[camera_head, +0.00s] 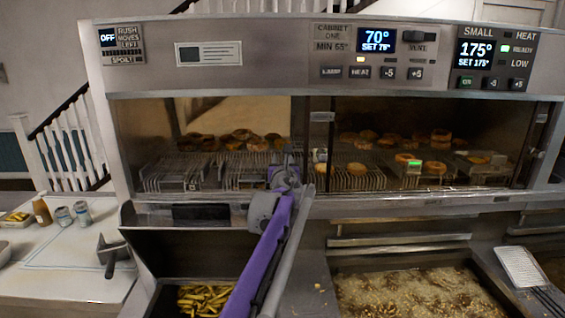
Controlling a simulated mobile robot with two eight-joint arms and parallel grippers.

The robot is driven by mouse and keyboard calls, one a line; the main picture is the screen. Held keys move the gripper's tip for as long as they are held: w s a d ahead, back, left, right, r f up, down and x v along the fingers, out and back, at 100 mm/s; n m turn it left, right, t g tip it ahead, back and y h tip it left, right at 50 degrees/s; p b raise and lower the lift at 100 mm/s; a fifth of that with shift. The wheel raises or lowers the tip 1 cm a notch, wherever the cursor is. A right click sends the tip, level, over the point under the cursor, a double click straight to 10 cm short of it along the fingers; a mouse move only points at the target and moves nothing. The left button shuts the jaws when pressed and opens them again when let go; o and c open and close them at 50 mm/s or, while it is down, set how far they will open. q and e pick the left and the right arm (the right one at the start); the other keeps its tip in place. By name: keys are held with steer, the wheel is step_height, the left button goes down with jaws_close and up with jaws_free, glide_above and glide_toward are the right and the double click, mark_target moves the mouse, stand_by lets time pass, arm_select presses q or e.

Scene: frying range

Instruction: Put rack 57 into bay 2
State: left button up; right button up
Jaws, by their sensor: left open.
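The heated cabinet holds several wire racks behind its glass front: a left rack (178,174), a second rack (243,172) and a right rack (352,181). No rack number or bay number is readable, so I cannot tell which is rack 57 or which place is bay 2. My left gripper (290,168) is open at the front of the cabinet, close to the middle post, between the second rack and the right rack. Its fingertips are small and hard to make out. I cannot tell if it touches a rack. My right gripper is out of view.
Round fried pieces (237,137) lie at the cabinet's back. Below are a bin of fries (204,298) and a bubbling fryer vat (410,292). A fry basket (521,266) rests at right. The left counter (75,258) holds cans and a scoop (112,254).

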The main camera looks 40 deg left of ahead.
arm_select(q)
steer(key=b+v, duration=0.1)
steer(key=v, duration=1)
steer(key=shift+s+d, duration=0.2)
steer(key=shift+s, duration=0.05)
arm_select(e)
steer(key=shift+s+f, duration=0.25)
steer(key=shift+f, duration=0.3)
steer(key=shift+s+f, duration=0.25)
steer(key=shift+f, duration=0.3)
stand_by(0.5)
